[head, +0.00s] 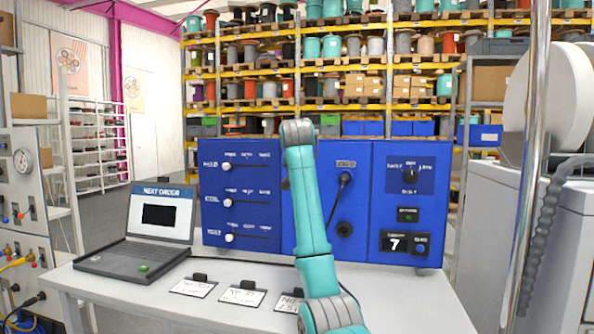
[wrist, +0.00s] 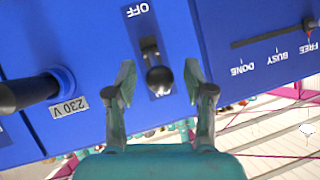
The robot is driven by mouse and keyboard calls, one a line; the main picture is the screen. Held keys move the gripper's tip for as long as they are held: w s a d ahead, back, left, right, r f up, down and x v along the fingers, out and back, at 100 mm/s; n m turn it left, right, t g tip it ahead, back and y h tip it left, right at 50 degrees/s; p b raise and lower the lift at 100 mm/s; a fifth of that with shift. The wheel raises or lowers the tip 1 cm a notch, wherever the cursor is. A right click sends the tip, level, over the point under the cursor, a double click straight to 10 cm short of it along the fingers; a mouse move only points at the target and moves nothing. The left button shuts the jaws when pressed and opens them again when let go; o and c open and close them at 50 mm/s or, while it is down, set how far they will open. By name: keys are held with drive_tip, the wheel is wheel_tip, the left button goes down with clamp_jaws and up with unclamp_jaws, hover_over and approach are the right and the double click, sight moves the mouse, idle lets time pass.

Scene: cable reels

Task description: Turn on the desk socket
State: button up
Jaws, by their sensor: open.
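The desk socket's switch (wrist: 159,78) is a short lever with a dark round knob on the blue panel in the wrist view. An upside-down OFF label (wrist: 138,10) sits above it in that picture; a white label on its other side is partly hidden. I cannot tell which way the switch is set. My gripper (wrist: 158,82) is open, one finger on each side of the knob, with gaps showing on both sides. A black plug (wrist: 28,93) beside a 230 V label (wrist: 67,112) is at the left. In the head view my arm hides the switch and gripper.
The blue panel (head: 240,197) stands on the white desk (head: 400,300), with sliders left and a dial right. A laptop (head: 145,235) and several cards (head: 242,296) lie in front. A cable (head: 338,195) hangs beside my arm. A metal pole (head: 530,150) stands at right.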

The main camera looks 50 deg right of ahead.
drive_tip(key=v, duration=1.1)
drive_tip(key=shift+a, duration=0.15)
